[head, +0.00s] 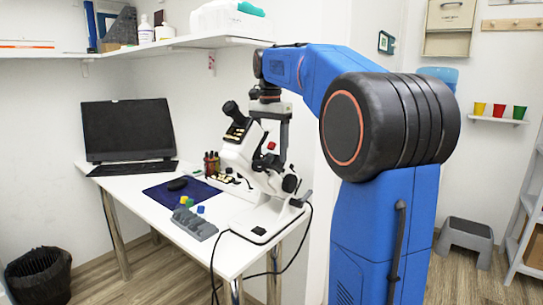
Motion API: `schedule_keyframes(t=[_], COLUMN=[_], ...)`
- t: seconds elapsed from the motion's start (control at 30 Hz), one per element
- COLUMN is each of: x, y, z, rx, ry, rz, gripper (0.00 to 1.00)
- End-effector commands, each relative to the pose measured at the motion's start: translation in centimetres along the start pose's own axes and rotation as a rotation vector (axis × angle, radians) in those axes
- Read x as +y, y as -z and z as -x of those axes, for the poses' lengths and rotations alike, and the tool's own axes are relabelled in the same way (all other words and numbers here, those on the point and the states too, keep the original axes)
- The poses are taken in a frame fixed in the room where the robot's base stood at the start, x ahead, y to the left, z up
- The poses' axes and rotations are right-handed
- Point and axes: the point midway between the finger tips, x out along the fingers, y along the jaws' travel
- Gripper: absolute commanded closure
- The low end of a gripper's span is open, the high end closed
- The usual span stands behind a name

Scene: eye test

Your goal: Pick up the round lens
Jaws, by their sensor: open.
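I cannot make out the round lens for certain in the head view. My gripper (268,122) hangs down from the end of my blue arm, over the white and black eye-test instrument (262,178) on the desk. It is open, but its fingertips are small and hard to separate from the instrument behind. I see nothing held in it. I cannot tell whether it touches the instrument. A grey block-like holder (194,223) sits at the desk's front edge. Small yellow, green and blue pieces (200,210) are close to it.
The white desk (143,204) carries a dark monitor (127,128), a keyboard (132,169), a dark blue mat (163,193) with a black mouse (177,184), and small dark bottles (212,163). A white shelf (185,44) runs above. A black bin (38,276) and grey step stool (465,236) stand on the floor.

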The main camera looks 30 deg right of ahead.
Motion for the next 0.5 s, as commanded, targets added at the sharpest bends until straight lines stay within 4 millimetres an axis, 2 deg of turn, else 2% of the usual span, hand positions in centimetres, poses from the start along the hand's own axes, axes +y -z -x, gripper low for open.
schedule_keyframes(t=[0.3, 0.33, 0.5], x=[-0.36, -0.36, -0.35], y=[0.10, 0.10, 0.09], z=[-0.66, -0.66, -0.65], rx=[0.000, 0.000, 0.000], ry=[0.000, 0.000, 0.000], rz=[-0.001, -0.001, -0.001], gripper=[0.31, 0.33, 0.71])
